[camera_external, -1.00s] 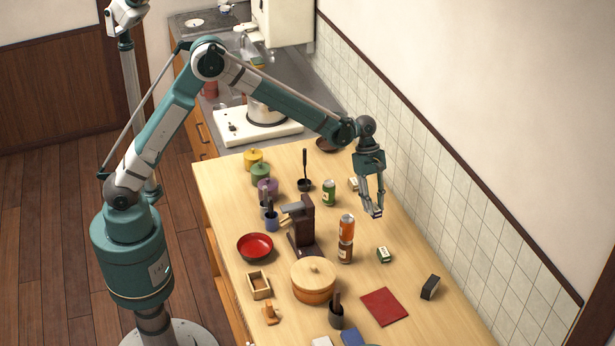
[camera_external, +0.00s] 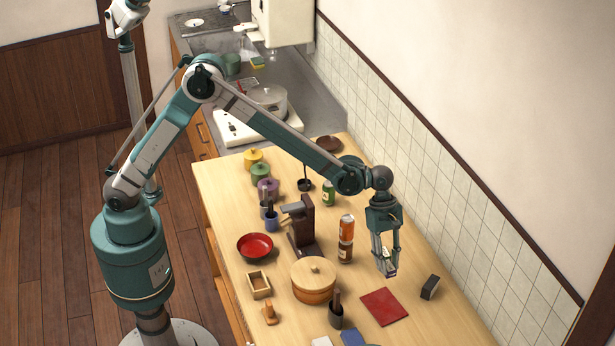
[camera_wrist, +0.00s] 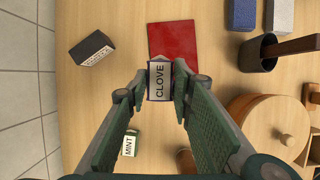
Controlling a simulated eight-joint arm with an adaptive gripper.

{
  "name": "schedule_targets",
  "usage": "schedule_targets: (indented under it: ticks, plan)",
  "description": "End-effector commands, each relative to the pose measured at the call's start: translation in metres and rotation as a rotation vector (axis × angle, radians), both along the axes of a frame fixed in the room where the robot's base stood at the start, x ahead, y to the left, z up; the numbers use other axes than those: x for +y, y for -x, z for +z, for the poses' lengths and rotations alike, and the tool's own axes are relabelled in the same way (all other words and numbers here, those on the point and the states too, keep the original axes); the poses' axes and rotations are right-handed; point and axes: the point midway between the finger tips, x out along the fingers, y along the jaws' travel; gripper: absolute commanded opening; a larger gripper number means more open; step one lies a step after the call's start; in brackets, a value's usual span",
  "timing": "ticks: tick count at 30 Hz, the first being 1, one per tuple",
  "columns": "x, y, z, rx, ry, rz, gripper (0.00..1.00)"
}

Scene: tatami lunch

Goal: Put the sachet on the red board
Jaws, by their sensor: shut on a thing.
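My gripper (camera_external: 388,272) is shut on a small sachet labelled CLOVE (camera_wrist: 160,81), white-faced with dark purple edges. It holds the sachet above the table, close to the red board's back edge in the outside view. The red board (camera_external: 384,307) lies flat and bare at the table's right front. In the wrist view the red board (camera_wrist: 172,32) shows beyond the sachet, which overlaps its near edge in the picture. A sachet labelled MINT (camera_wrist: 129,146) rests on the table; my fingers partly hide it in the outside view.
A black box (camera_external: 430,287) stands right of the board. A dark cup with a utensil (camera_external: 336,316) and a blue block (camera_external: 353,338) are on its left. Stacked cans (camera_external: 346,240) and a lidded wooden tub (camera_external: 314,283) stand left of my gripper.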

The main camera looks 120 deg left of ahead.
Motion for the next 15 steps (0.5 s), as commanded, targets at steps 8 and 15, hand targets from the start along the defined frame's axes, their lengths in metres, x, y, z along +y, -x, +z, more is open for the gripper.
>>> schedule_targets:
  ticks: [8,15]
  plan:
    - [-0.055,-0.018,0.002,-0.003,0.003,-0.01,0.17]
    - [-0.066,-0.021,0.002,-0.003,0.004,-0.01,0.17]
